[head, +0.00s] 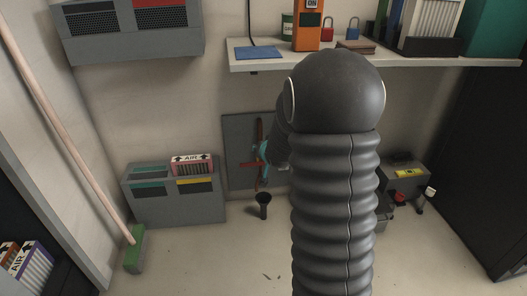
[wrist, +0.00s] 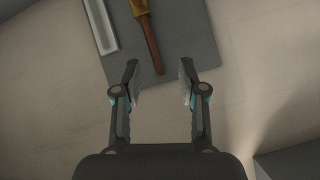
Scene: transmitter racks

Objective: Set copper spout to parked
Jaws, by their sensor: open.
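The copper spout (wrist: 151,45) is a long reddish-brown bar with a brass-coloured piece (wrist: 138,7) at its upper end in the wrist view. It lies across a grey panel (wrist: 190,40), beside a pale slotted strip (wrist: 100,27). In the head view the grey panel (head: 236,136) is on the back wall, with reddish-brown parts (head: 260,129) showing on it. My gripper (wrist: 159,80) is open and empty. The bar's lower end shows between its fingertips; contact cannot be told. My arm hides part of the panel in the head view.
A grey box (head: 180,207) with a red AIR filter (head: 192,165) stands left of the panel. A dark funnel-topped stand (head: 263,203) is on the floor below it. Another grey box (head: 405,178) is at right.

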